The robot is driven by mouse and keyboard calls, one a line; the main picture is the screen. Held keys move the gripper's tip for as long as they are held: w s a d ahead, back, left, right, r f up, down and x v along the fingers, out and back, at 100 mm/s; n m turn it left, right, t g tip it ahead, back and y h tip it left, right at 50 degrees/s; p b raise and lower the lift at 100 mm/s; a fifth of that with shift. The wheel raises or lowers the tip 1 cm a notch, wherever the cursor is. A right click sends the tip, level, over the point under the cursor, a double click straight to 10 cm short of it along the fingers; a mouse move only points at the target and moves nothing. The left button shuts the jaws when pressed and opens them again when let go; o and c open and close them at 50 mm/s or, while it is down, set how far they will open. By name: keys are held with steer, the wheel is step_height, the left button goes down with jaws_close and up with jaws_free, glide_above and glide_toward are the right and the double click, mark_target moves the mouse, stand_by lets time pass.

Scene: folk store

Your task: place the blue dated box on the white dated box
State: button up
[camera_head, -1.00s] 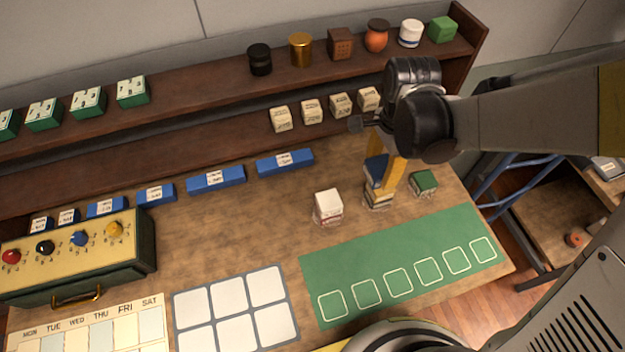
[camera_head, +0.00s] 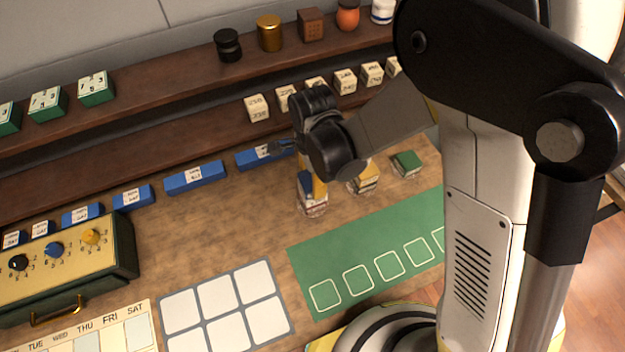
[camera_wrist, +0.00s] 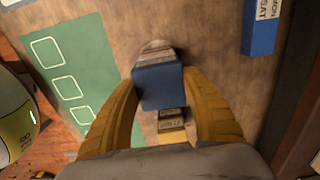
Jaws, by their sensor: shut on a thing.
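My gripper (camera_head: 310,190) points down over the wooden table and is shut on the blue dated box (camera_head: 304,188). In the wrist view the blue box (camera_wrist: 160,88) sits between the two yellow fingers. The white dated box (camera_head: 312,208) stands on the table below it, partly hidden by the blue box and the fingers. In the wrist view the white box (camera_wrist: 156,52) shows just past the blue box's upper edge. The blue box is over or very near the white box; I cannot tell whether they touch.
A yellowish box (camera_head: 364,180) and a green box (camera_head: 407,163) stand to the right. A green mat (camera_head: 330,262) lies in front. Long blue boxes (camera_head: 195,177) line the shelf foot. Small cream boxes (camera_head: 257,108) stand on the shelf behind my gripper.

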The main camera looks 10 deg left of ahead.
steer(key=shift+f, duration=0.2)
steer(key=o, duration=1.2)
steer(key=shift+r, duration=0.1)
steer(key=shift+r, duration=0.1)
